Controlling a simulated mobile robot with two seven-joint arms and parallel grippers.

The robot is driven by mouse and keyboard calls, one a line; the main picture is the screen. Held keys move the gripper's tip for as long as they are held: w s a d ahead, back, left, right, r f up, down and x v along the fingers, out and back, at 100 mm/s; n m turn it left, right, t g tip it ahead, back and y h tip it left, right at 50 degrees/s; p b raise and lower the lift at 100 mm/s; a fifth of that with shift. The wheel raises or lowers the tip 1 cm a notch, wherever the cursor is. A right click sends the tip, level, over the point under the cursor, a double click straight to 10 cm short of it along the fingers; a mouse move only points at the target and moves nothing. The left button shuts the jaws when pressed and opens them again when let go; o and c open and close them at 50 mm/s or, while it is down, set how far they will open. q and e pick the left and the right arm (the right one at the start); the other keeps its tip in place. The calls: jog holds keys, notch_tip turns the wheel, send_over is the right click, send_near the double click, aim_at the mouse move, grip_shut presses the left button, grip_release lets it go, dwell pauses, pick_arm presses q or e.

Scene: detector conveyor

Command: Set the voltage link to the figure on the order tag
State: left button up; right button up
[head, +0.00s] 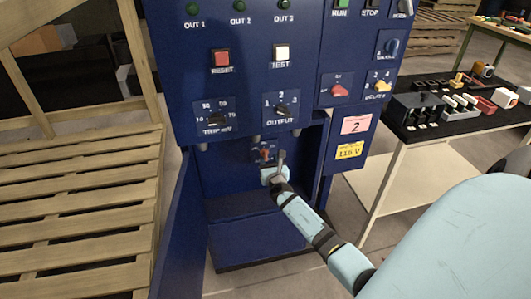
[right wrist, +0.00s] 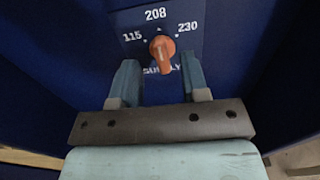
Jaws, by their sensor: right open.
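The voltage link is an orange knob (right wrist: 162,50) on a dark plate marked 115, 208 and 230 in the right wrist view. Its narrow grip looks roughly upright below the 208; I cannot tell exactly where it points. In the head view the knob (head: 265,153) sits in the recess at the cabinet's bottom. A yellow order tag (head: 350,151) on the cabinet's right reads 115 V. My right gripper (right wrist: 162,78) is open, its fingers on either side of the knob's lower end, with gaps visible. It reaches into the recess in the head view (head: 276,166). My left gripper is not in view.
The blue cabinet (head: 248,80) carries buttons and dials above the recess. A pink tag (head: 356,124) marked 2 is above the yellow one. An open blue door (head: 178,230) stands left of the recess. Wooden pallets (head: 80,200) are at left; a table (head: 430,130) with parts is at right.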

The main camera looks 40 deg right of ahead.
aim_at(266, 153)
pick_arm(q)
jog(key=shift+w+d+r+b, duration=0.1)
jog(key=shift+b, duration=0.35)
pick_arm(e)
jog(key=shift+x, duration=2.25)
jog(key=shift+c, duration=0.2)
jog(key=c, duration=0.5)
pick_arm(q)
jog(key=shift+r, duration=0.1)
